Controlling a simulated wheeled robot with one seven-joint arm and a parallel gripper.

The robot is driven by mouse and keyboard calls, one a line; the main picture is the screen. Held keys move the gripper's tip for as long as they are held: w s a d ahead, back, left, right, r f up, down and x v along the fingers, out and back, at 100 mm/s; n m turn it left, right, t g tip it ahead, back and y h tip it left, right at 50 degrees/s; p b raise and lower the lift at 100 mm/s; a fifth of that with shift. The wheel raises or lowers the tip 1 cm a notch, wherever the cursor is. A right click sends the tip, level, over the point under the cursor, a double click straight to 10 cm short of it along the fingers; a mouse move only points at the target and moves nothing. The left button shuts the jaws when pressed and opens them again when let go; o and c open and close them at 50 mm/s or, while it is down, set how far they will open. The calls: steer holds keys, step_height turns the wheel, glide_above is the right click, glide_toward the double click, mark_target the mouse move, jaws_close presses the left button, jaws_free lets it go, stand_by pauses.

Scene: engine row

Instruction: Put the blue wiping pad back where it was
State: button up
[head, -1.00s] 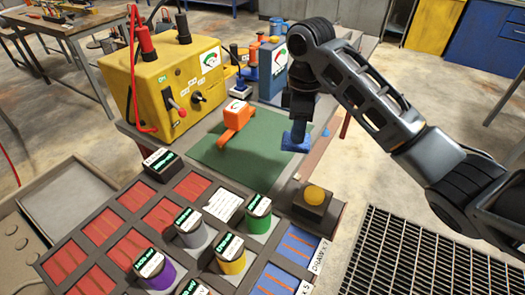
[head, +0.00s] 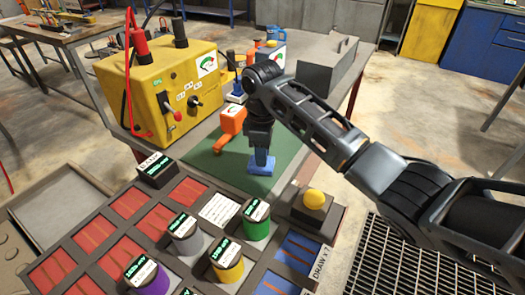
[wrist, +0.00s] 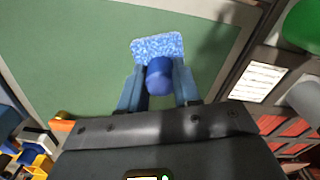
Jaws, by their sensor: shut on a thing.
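The blue wiping pad (head: 261,166) is at the tips of my gripper (head: 261,150), low over or on the green mat (head: 288,141); I cannot tell whether it touches. In the wrist view my gripper (wrist: 160,88) is shut on the pad's round blue knob, and the pad's speckled blue base (wrist: 158,46) shows beyond the fingers against the green mat (wrist: 70,60). The mat's left and near parts are clear.
An orange clamp-like tool (head: 231,124) stands on the mat left of my gripper. A yellow box with knobs (head: 160,85) stands behind left, a grey box (head: 327,64) behind right. In front is a tray with coloured cylinders (head: 257,218) and a yellow button (head: 314,200).

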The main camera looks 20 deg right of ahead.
steer(key=shift+f, duration=0.15)
steer(key=o, duration=0.9)
steer(key=shift+o, duration=0.2)
step_height(320, 180, up, 12)
steer(key=p, duration=0.1)
